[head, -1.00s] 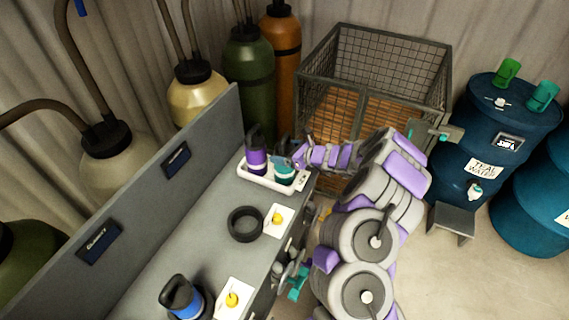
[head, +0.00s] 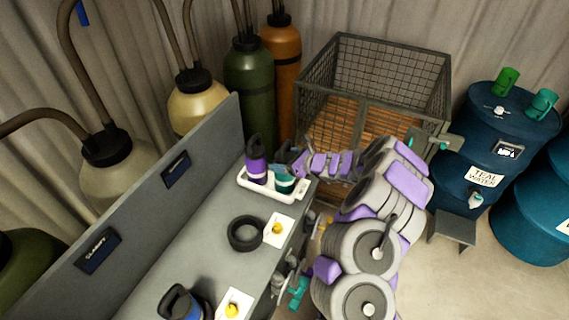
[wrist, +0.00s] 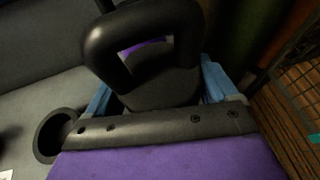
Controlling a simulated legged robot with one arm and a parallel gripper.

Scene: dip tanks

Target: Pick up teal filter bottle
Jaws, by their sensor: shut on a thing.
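The teal filter bottle (head: 284,181) stands in a white tray at the far end of the grey bench, beside a purple bottle (head: 257,169). My gripper (head: 290,168) is at the top of the teal bottle, shut on it. In the wrist view a black looped handle and cap (wrist: 150,60) fill the space between my blue fingers (wrist: 155,88). The teal body is hidden in that view. In the head view my gripper hides part of the bottle's top.
The white tray (head: 245,183) holds both bottles close together. A black ring (head: 233,243), white cards with yellow knobs (head: 233,305) and a blue bottle (head: 190,306) are on the bench. A wire crate (head: 440,95) stands behind, and teal water drums (head: 480,150) at right.

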